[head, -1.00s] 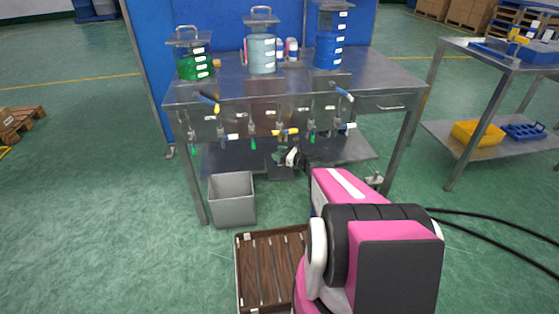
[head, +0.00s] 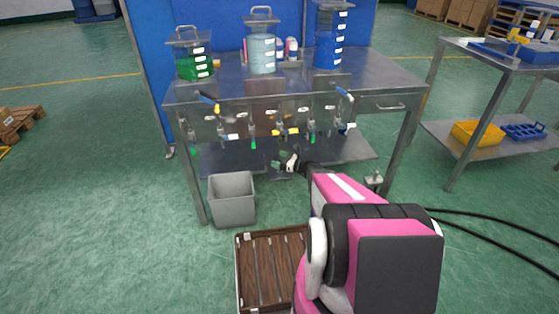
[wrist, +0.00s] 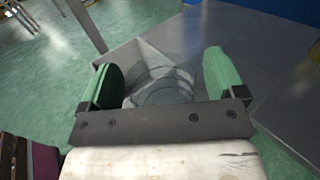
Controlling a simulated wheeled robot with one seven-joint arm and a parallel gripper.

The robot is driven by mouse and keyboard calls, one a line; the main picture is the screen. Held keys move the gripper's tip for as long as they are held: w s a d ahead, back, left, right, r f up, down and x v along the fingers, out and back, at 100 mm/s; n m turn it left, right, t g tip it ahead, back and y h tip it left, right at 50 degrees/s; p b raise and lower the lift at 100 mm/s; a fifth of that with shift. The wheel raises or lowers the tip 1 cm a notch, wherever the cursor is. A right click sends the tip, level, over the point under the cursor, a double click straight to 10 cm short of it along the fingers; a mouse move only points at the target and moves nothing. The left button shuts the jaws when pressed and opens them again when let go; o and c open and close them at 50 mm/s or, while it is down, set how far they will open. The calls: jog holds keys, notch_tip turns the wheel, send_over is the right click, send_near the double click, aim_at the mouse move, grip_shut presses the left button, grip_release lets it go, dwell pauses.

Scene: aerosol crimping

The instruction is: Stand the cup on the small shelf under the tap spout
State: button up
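The clear cup (wrist: 160,88) is in the wrist view, between the two green finger pads of my gripper (wrist: 160,62). The pads are wide apart and appear to bear on its sides, though its see-through edges are faint. In the head view my gripper (head: 288,162) is small, low in front of the table and below the row of taps (head: 282,132). The cup is hard to make out there. The small shelf (head: 283,178) under the taps is mostly hidden by my gripper. I cannot tell whether the cup touches it.
The steel table (head: 385,75) carries a green tank (head: 194,66), a pale tank (head: 262,55) and a blue tank (head: 328,50). A grey bin (head: 232,200) stands on the floor at left. A brown slatted crate (head: 265,265) lies nearer. A side table (head: 500,60) is at right.

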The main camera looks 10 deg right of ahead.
jog(key=shift+r, duration=0.1)
jog(key=shift+s+d, duration=0.15)
jog(key=v, duration=1.1)
jog(key=s+a+r+n+g+h, duration=0.55)
jog(key=s+a+n+g, duration=0.35)
jog(key=s+a+n, duration=0.4)
jog(key=s+d+r+n+g+h, duration=0.1)
jog(key=s+d+r+n+h, duration=0.3)
jog(key=s+r+n+h, duration=0.3)
jog(key=r+n+h, duration=0.1)
jog(key=n+h, duration=0.1)
jog(key=n, duration=0.3)
jog(key=shift+s+r+g, duration=0.3)
jog(key=shift+r, duration=0.05)
jog(key=shift+s, duration=0.1)
